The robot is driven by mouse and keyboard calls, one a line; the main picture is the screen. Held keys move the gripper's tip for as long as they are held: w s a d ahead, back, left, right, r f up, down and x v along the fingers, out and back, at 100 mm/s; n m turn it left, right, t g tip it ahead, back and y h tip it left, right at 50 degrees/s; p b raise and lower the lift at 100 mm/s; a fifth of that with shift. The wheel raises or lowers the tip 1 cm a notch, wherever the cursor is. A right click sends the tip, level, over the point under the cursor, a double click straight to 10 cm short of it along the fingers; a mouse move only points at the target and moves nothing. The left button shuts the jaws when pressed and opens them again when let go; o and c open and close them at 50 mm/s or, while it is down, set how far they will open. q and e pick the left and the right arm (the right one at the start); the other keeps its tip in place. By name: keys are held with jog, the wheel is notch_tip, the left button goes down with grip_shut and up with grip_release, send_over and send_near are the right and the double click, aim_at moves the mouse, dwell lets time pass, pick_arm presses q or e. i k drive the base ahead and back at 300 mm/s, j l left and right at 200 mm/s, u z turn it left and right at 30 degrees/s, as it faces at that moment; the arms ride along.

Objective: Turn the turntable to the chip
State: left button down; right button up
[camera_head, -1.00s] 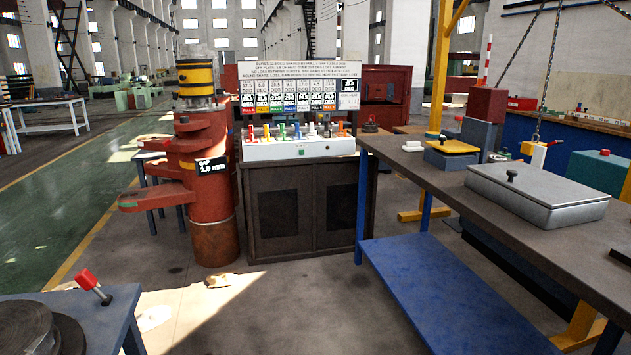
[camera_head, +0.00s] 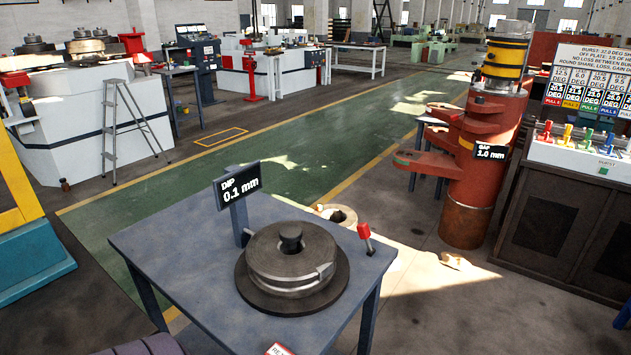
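The turntable (camera_head: 245,290) is a dark round plate on a blue-grey table (camera_head: 180,262) in the middle of the head view. A thick grey metal disc (camera_head: 275,250) with a dark central knob lies on it. A pale, uneven patch (camera_head: 325,270) shows on the disc's right front side; I cannot tell for sure whether it is the chip. A red-handled lever (camera_head: 364,231) stands at the table's right edge. A display (camera_head: 238,185) behind the disc reads "DIP 0.1 mm". Neither gripper is in view.
A red column machine (camera_head: 475,165) with a "GAP 1.0 mm" sign stands at right, beside a dark cabinet (camera_head: 545,225) with coloured levers. A stepladder (camera_head: 125,130) leans near a white machine at left. Green floor (camera_head: 290,165) lies open behind the table.

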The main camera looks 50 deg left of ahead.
aim_at(294, 269)
jog(key=u, duration=1.7)
